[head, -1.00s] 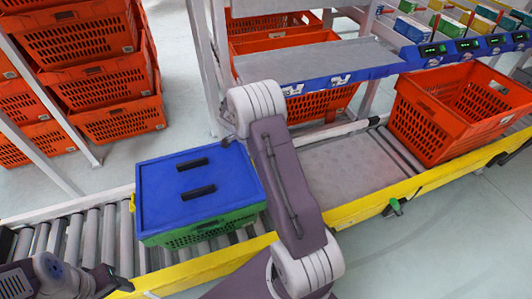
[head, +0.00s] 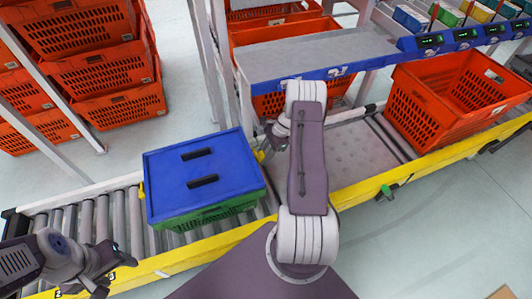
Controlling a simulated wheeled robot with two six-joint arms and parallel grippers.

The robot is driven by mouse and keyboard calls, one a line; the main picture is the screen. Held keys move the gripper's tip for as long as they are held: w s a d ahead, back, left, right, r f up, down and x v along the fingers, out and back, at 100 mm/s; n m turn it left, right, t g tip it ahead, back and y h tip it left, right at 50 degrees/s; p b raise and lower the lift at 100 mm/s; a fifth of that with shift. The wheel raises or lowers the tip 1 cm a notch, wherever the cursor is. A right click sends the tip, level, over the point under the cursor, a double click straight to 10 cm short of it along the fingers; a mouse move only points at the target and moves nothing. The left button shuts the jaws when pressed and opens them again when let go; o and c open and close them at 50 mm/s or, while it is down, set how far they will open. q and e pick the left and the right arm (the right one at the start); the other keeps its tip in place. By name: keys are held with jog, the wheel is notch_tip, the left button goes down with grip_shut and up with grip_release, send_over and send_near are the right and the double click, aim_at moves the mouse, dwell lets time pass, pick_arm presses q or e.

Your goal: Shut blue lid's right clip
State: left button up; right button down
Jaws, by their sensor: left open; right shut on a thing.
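The blue lid (head: 203,170), with two dark handles, lies flat on a green tote (head: 212,214) on the roller conveyor. A small yellow clip (head: 260,156) shows at the lid's right edge, mostly hidden by my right gripper. My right gripper (head: 264,147) is at that edge, shut on the clip; its fingertips are small and partly hidden by my arm, so the clip's angle cannot be told. My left gripper (head: 112,272) is open and empty at the lower left, over the conveyor's yellow front rail, apart from the tote.
An orange tote (head: 440,125) stands further right on the conveyor. Stacked orange totes (head: 85,60) stand behind at the left. A grey shelf with a blue front edge (head: 350,68) rises behind my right arm. Rollers (head: 95,215) left of the green tote are bare.

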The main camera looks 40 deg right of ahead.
jog(key=shift+w+a+f+t+y+b, duration=0.1)
jog(key=shift+a+f+t+y+b, duration=0.25)
jog(key=shift+f+y+b, duration=0.45)
jog(key=shift+a+r+y+b, duration=0.2)
jog(key=shift+a+y+b, duration=0.15)
jog(key=shift+y+b, duration=0.6)
jog(key=shift+w+t, duration=0.1)
jog(key=shift+t, duration=0.15)
jog(key=c, duration=0.9)
grip_release()
jog(key=p+v, duration=0.1)
jog(key=v, duration=0.8)
jog(key=shift+d+p, duration=0.1)
jog(key=shift+p, duration=0.3)
